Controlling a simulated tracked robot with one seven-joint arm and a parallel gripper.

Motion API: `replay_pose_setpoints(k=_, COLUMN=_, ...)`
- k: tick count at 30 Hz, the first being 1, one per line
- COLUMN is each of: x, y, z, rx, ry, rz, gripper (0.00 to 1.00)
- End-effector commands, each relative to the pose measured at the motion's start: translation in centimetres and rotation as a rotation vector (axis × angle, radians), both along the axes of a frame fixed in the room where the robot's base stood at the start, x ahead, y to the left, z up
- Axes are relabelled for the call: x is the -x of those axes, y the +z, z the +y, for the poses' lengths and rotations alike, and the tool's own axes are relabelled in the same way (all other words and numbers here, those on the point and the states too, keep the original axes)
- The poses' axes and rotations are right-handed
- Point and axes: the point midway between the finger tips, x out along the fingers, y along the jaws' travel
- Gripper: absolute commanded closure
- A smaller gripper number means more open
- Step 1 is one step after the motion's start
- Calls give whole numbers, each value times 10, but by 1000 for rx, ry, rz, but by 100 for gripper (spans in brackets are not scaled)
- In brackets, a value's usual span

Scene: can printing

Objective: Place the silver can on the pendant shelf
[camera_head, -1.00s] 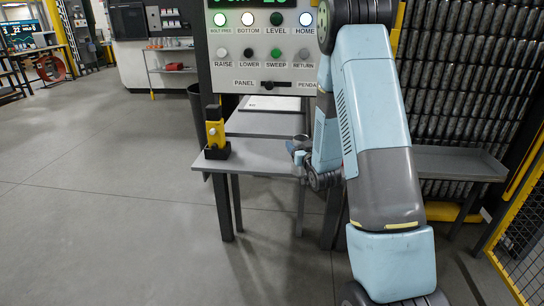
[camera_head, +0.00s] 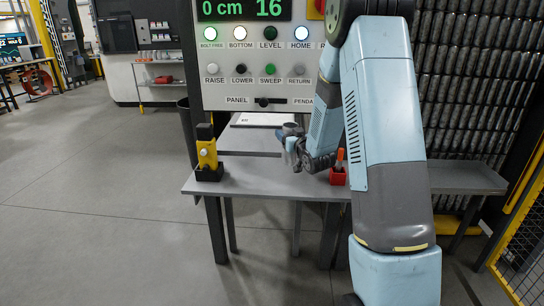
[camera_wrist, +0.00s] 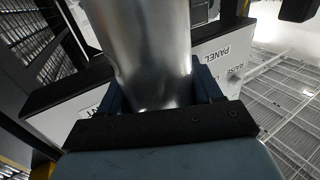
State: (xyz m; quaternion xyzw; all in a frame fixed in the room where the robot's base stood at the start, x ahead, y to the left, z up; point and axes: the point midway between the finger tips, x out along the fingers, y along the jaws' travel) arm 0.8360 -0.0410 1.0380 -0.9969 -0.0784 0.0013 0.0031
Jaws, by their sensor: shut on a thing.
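The silver can (camera_wrist: 150,50) fills the middle of the wrist view, standing between the dark fingers of my gripper (camera_wrist: 158,95). My gripper is shut on it. I cannot tell the exact height of the can above the shelf.
A small red box (camera_head: 338,176) with an orange-topped item stands on the shelf, right of my gripper. The control panel (camera_head: 255,75) rises behind. The shelf between pendant and red box is clear. Racks of cans (camera_head: 465,100) and a yellow mesh fence (camera_head: 520,240) are at right.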

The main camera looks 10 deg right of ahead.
Motion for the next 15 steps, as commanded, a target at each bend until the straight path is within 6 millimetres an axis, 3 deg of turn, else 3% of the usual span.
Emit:
replay_pose_setpoints(k=3, x=-19, y=-12, z=19, rx=0, ry=5, rz=1, gripper=64)
replay_pose_setpoints(k=9, x=-37, y=-42, z=34, rx=-1, ry=4, rz=2, gripper=64)
replay_pose_setpoints(k=15, x=-49, y=-60, z=43, rx=0, ry=2, rz=1, gripper=64)
